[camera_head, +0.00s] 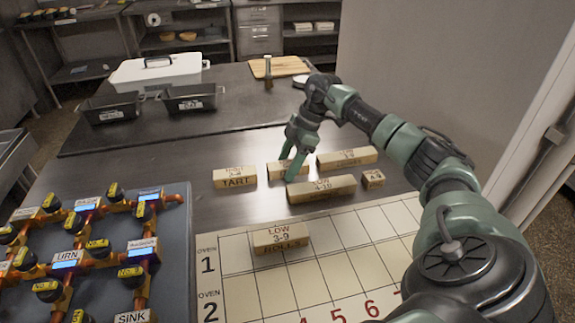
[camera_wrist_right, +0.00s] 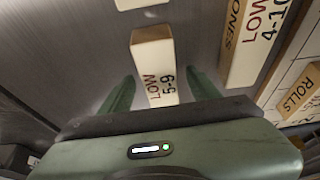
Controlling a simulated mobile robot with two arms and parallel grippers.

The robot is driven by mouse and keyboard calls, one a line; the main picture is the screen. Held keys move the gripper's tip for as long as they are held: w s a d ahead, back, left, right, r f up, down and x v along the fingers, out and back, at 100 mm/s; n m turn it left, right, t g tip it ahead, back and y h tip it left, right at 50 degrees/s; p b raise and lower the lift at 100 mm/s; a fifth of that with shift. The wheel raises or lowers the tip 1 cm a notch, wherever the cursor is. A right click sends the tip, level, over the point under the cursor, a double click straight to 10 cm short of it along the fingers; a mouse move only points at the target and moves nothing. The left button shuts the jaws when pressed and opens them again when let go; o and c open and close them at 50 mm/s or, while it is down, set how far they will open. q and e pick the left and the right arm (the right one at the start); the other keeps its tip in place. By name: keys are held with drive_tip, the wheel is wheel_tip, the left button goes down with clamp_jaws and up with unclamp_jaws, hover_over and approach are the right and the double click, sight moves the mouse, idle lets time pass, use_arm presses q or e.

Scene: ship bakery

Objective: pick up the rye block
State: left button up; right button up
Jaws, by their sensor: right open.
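My right gripper (camera_head: 289,167) points down at a pale wooden block (camera_head: 274,169) in the middle of the row on the metal counter. In the right wrist view my open fingers (camera_wrist_right: 161,76) are on either side of this block (camera_wrist_right: 152,50), with gaps to it. Its top reads LOW 5-9; its product name is hidden, so I cannot read RYE on any block.
Close by lie the TART block (camera_head: 235,178), a long LOW 4-10 block (camera_head: 321,189), another long block (camera_head: 347,158) and a small block (camera_head: 373,179). The ROLLS block (camera_head: 281,238) lies on the oven grid (camera_head: 335,268). A pipe board (camera_head: 178,240) stands at left.

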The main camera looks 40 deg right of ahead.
drive_tip(key=shift+f, duration=0.2)
drive_tip(key=shift+c, duration=0.3)
clamp_jaws()
